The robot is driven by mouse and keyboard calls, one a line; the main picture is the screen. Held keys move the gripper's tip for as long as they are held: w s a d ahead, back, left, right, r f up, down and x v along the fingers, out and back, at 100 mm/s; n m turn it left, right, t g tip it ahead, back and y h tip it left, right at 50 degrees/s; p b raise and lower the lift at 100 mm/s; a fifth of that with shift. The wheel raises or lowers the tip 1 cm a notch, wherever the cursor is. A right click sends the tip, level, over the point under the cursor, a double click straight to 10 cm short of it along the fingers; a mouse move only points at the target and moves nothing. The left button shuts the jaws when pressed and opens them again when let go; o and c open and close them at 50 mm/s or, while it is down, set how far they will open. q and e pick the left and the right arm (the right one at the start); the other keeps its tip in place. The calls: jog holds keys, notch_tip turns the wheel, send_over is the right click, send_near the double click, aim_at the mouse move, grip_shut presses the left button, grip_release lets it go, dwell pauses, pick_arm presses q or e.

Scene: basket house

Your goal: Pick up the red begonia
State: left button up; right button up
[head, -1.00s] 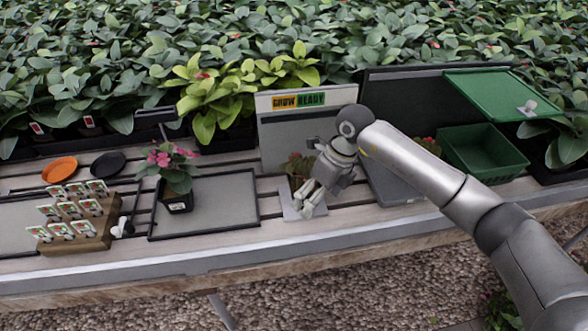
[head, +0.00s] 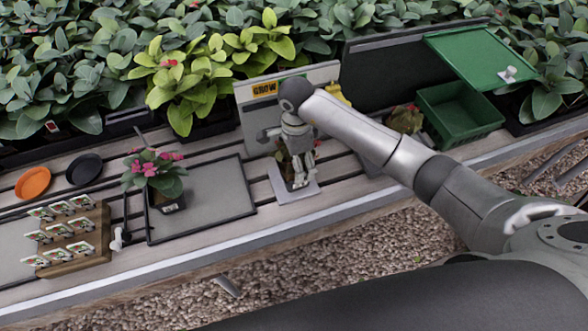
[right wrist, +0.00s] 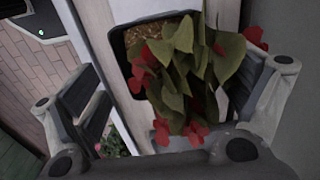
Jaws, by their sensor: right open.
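The red begonia (right wrist: 178,75) shows in the right wrist view, with drooping green leaves and red flowers. It grows in a dark pot (right wrist: 136,50) with brown soil. My right gripper (right wrist: 172,105) is open, with one finger to the left of the plant and the other close to its leaves on the right; contact is unclear. In the head view the right gripper (head: 301,178) points down in front of the begonia (head: 282,157) and hides much of it, above a pale plate (head: 290,194). My left gripper is out of view.
A pink-flowered potted plant (head: 155,175) stands on a grey tray (head: 215,192) at the left. A sign board (head: 247,120) rises behind the begonia. Another potted plant (head: 405,120) and a green bin (head: 457,110) are to the right. A seed-packet rack (head: 85,255) is far left.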

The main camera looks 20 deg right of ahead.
jog(key=shift+w+a+f, duration=0.1)
jog(key=shift+f, duration=0.55)
notch_tip(320, 180, down, 4)
jog(key=shift+p, duration=0.9)
jog(key=shift+f, duration=0.45)
jog(key=c, duration=1.2)
